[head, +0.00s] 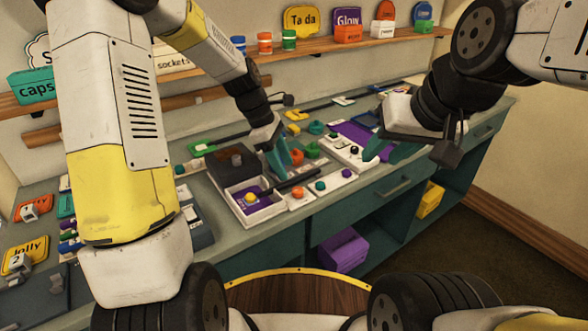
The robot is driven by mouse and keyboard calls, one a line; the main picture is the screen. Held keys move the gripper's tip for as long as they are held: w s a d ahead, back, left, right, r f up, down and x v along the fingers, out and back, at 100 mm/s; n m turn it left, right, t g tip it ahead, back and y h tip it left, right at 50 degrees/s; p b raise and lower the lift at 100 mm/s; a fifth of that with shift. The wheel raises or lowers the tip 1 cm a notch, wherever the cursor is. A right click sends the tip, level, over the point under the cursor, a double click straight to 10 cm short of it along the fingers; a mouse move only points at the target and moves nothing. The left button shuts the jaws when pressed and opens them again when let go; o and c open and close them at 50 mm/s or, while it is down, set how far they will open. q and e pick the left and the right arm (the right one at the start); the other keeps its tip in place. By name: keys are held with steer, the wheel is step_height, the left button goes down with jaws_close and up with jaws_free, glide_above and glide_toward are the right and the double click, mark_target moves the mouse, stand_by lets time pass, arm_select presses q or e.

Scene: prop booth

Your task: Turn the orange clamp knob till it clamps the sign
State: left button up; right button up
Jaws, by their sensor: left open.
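An orange knob (297,156) stands on the bench, just right of my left gripper's fingers. Another orange-red knob (298,192) sits on a small white block nearer the front edge; I cannot tell for sure which is the clamp knob. My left gripper (279,160), with teal fingers, is open and low over the bench, beside the first knob; whether it touches the knob is unclear. My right gripper (387,150) is over the bench's right part, its teal fingers apart, with nothing seen between them. I cannot make out which sign is in the clamp.
A white tray (236,209) with a yellow knob and a dark bar lie in front of my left gripper. White blocks with small knobs stand to the right. A wooden shelf (340,44) holds signs and jars behind. A yellow Jolly sign (26,256) lies at left.

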mark_target(297, 189)
arm_select(q)
steer(key=x, duration=0.8)
jaws_close()
